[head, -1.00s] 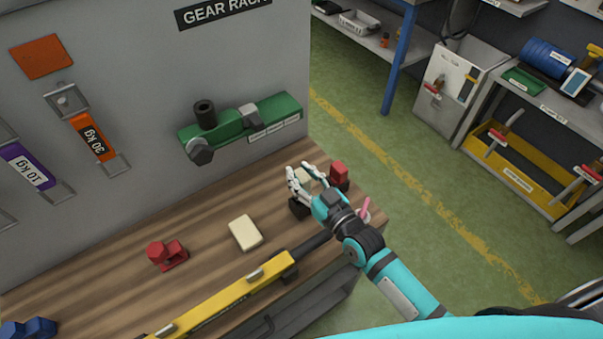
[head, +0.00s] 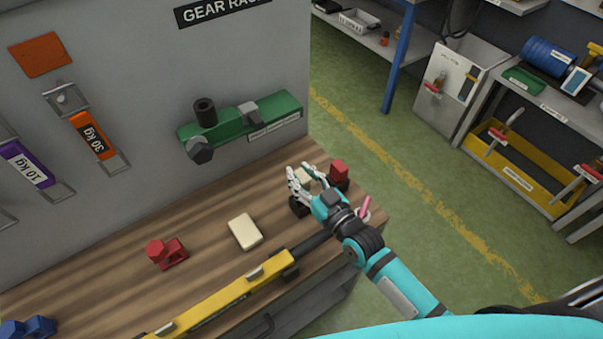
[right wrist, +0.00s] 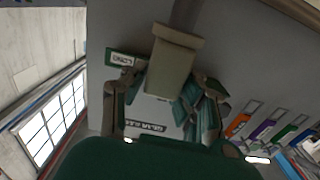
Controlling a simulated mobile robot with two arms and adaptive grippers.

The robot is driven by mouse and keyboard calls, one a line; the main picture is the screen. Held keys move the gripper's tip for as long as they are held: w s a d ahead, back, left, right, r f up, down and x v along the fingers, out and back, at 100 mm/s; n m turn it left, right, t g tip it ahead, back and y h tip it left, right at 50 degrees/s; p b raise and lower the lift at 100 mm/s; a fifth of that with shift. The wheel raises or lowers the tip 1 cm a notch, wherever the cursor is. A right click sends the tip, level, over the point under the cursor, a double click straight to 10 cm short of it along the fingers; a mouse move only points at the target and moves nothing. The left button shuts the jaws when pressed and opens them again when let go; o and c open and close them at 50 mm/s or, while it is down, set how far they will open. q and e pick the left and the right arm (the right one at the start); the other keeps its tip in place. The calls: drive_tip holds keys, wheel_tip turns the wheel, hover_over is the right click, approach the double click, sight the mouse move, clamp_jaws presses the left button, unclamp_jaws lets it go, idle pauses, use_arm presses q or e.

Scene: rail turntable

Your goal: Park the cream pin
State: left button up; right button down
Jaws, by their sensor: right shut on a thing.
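My right gripper (head: 306,177) is shut on the cream pin (head: 303,174) above the right end of the wooden bench, mostly hidden by the fingers in the head view. In the right wrist view the cream pin (right wrist: 172,65) shows as a pale block with a wider head, between the gripper's fingers (right wrist: 165,100). A plain cream block (head: 245,231) lies apart on the bench, left of the gripper. My left gripper is not in view.
A red block (head: 339,173) stands just right of the gripper, and a red fixture (head: 167,253) sits at left. A yellow beam (head: 225,299) runs along the bench front. A green rack (head: 245,122) is on the wall. Bare bench wood lies between.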

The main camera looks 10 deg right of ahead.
drive_tip(key=shift+f+b, duration=0.45)
drive_tip(key=shift+f, duration=0.15)
drive_tip(key=shift+r, duration=0.1)
drive_tip(key=shift+r+p, duration=0.5)
drive_tip(key=shift+p, duration=0.25)
drive_tip(key=shift+p, duration=0.45)
idle(1.1)
drive_tip(key=shift+f+b, duration=0.5)
drive_tip(key=shift+f, duration=0.1)
drive_tip(key=c, duration=1.3)
unclamp_jaws()
drive_tip(key=o, duration=0.4)
drive_tip(key=shift+f, duration=0.1)
drive_tip(key=shift+c, duration=0.2)
drive_tip(key=shift+s, duration=0.1)
